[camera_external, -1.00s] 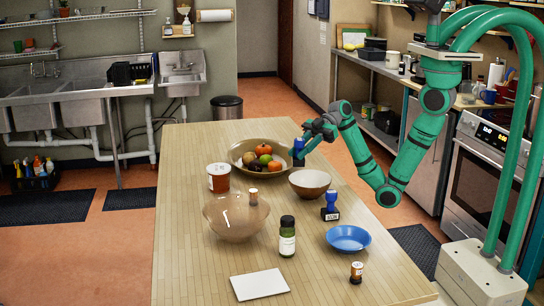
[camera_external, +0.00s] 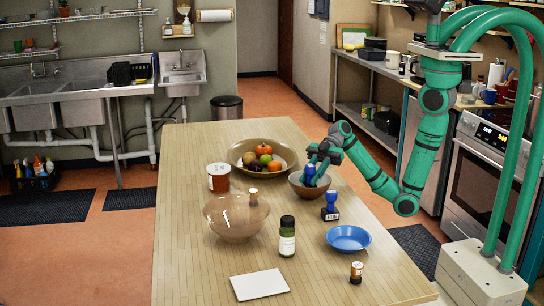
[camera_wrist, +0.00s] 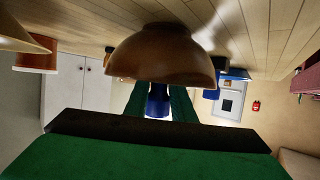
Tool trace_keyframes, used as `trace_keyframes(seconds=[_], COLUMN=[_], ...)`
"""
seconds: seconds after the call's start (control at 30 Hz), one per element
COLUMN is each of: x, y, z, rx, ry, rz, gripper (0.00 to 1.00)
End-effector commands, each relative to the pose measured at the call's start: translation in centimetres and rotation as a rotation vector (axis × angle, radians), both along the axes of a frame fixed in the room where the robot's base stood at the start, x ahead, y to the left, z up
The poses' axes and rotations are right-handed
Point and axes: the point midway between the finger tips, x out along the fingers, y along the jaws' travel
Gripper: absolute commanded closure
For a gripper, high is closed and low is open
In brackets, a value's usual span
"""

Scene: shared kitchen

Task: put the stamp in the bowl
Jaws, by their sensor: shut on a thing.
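My gripper (camera_external: 317,164) is shut on a blue stamp (camera_external: 310,174), at the brown bowl (camera_external: 300,190) on the table. In the external view the held stamp overlaps the bowl's opening. In the wrist view, which shows the table at the top, the bowl (camera_wrist: 160,55) hides the far end of the stamp (camera_wrist: 157,104) and of the green fingers, so they reach behind its rim. Whether the stamp touches the bowl's inside cannot be told. A second blue stamp (camera_external: 331,205) with a dark, labelled base stands upright on the table just in front of the bowl.
A fruit bowl (camera_external: 236,150) stands behind, and a clear brownish bowl (camera_external: 235,222) to the left. A blue bowl (camera_external: 348,239), a green jar (camera_external: 287,240), a small bottle (camera_external: 356,272), a white card (camera_external: 259,284) and a brown-red tub (camera_external: 218,178) also stand or lie on the table.

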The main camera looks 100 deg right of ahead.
Motion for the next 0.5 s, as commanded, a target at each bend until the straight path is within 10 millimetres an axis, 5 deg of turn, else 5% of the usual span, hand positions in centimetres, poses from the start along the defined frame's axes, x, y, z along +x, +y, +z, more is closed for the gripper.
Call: trace_keyframes(seconds=[0.5], x=[0.01], y=[-0.03], z=[-0.71], rx=[0.000], ry=[-0.001], rz=[-0.002], gripper=[1.00])
